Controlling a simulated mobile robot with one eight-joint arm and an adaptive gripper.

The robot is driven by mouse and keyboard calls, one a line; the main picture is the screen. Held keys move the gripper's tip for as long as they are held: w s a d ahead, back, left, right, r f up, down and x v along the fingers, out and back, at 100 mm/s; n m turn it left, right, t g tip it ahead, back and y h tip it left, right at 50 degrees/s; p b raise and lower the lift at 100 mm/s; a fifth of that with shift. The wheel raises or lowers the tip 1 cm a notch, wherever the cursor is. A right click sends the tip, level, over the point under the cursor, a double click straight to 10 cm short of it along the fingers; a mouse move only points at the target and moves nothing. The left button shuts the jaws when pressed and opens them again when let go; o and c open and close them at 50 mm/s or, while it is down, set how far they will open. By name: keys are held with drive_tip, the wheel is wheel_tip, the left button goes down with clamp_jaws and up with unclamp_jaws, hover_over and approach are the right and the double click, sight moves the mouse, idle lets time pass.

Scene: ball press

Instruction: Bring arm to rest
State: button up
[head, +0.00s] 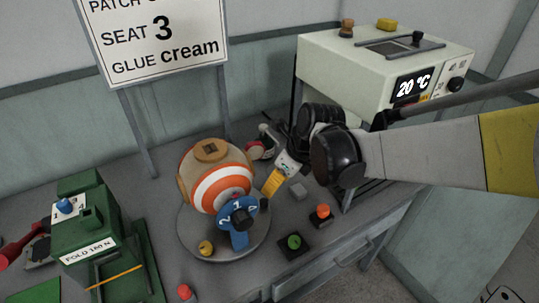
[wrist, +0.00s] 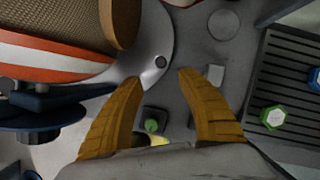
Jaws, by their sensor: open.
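My gripper (wrist: 159,77) is open in the wrist view, with its two yellow fingers apart and only bare grey surface between the tips. In the head view my arm reaches in from the right, and a yellow finger of my gripper (head: 269,190) shows just right of the ball. The ball (head: 214,176), tan with orange and white stripes, sits on a round grey plate (head: 190,240). It also fills the upper left of the wrist view (wrist: 60,65). A blue numbered dial (head: 238,232) stands in front of the ball.
A green press (head: 85,225) stands at left. A cream oven (head: 340,60) reading 20 °C stands at back right, near my arm. A green button (head: 294,242) and an orange button (head: 322,212) are on the table (head: 335,240). A sign (head: 155,35) stands behind the ball.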

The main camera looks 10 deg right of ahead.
drive_tip(key=s+d+r+n+t+h, duration=0.1)
drive_tip(key=s+d+n, duration=0.4)
drive_tip(key=n, duration=0.8)
drive_tip(key=s+d+r+n+t+h, duration=0.2)
drive_tip(key=s+d+r+n, duration=0.4)
drive_tip(key=s+n, duration=0.4)
drive_tip(key=n+t, duration=0.1)
drive_tip(key=n, duration=0.2)
drive_tip(key=shift+s+d+r+n, duration=0.15)
drive_tip(key=shift+d+r+n, duration=0.05)
drive_tip(key=shift+r+n, duration=0.1)
